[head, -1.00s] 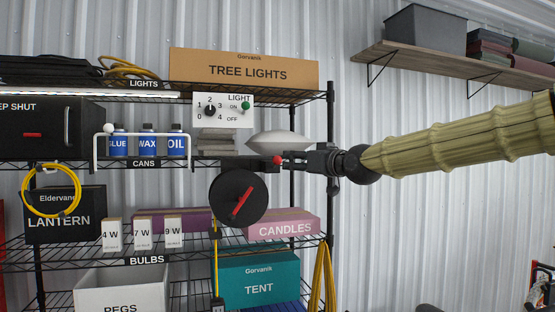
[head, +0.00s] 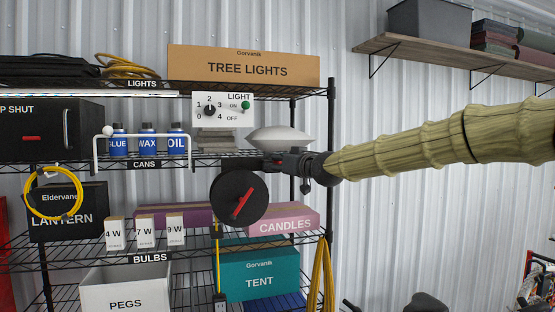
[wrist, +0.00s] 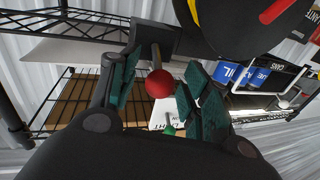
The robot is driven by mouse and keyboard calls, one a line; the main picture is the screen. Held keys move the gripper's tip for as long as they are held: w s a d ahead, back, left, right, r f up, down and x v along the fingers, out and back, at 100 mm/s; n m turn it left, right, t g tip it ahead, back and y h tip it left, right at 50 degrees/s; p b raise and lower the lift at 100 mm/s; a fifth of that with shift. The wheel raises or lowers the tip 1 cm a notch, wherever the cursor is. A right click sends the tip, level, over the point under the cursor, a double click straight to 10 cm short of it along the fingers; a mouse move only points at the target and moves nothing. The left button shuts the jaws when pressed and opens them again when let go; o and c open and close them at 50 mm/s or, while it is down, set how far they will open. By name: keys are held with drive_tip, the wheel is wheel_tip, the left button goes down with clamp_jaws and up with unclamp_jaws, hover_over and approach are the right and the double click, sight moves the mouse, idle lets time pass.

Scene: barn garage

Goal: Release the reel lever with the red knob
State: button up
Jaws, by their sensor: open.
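The reel (head: 225,190) is a black disc with a red handle (head: 242,203) on its face, hanging at the shelf rack's middle. It also shows at the top of the wrist view (wrist: 230,30). The lever's red knob (wrist: 159,84) sits on a short metal stem in the wrist view. My gripper (wrist: 160,96) is open, with its green finger pads on either side of the knob; a gap shows on each side. In the head view my gripper (head: 274,163) reaches in from the right above the reel and mostly hides the knob.
A white dome (head: 278,137) sits just behind my gripper. A dial panel (head: 222,110) stands above, and cans in a white rail (head: 190,152) are to the left. The pink candles box (head: 285,220) lies below. Open space is right of the rack.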

clamp_jaws()
